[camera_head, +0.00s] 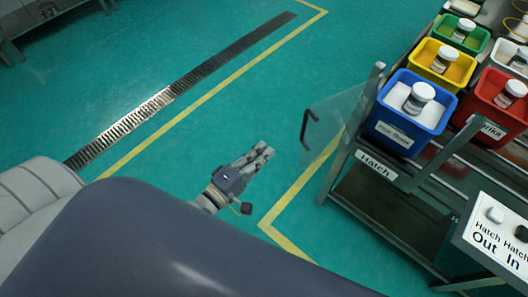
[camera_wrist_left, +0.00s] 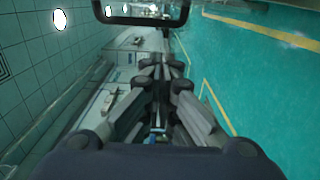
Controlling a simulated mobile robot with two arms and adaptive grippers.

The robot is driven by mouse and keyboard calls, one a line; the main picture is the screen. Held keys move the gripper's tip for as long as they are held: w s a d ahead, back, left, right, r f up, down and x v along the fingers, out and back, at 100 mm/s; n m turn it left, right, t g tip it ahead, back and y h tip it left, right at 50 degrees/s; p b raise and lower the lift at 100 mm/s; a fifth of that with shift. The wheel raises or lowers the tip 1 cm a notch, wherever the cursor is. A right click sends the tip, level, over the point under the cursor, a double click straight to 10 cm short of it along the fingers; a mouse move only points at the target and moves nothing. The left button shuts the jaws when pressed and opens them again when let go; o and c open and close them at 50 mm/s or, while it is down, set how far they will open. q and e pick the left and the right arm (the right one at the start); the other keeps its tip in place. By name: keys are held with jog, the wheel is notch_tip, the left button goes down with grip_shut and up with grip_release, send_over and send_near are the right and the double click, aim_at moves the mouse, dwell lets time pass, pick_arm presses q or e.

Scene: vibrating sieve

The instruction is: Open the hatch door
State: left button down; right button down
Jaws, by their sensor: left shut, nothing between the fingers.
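The hatch door is a clear glass panel (camera_head: 345,105) with a black bar handle (camera_head: 307,129) on its left edge. It stands out to the left of the metal frame, beside the "Hatch" label (camera_head: 376,165). My left gripper (camera_head: 264,151) is shut and empty, left of the handle and a little lower in the head view, with a gap between them. In the left wrist view, the handle (camera_wrist_left: 142,19) crosses the top of the picture beyond my closed fingers (camera_wrist_left: 160,66). My right gripper is not in view.
Blue (camera_head: 398,134), yellow (camera_head: 436,79), green and red bins with jars stand on the rack at the right. A "Hatch Out / Hatch In" button panel (camera_head: 490,238) is at the lower right. The green floor (camera_head: 180,60) left of the door is clear, with a drain grate (camera_head: 180,92).

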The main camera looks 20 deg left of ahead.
aim_at(301, 134)
pick_arm(q)
jog(key=x, duration=0.8)
jog(key=s+d, duration=0.3)
jog(key=shift+p, duration=0.3)
jog(key=shift+s+d, duration=0.1)
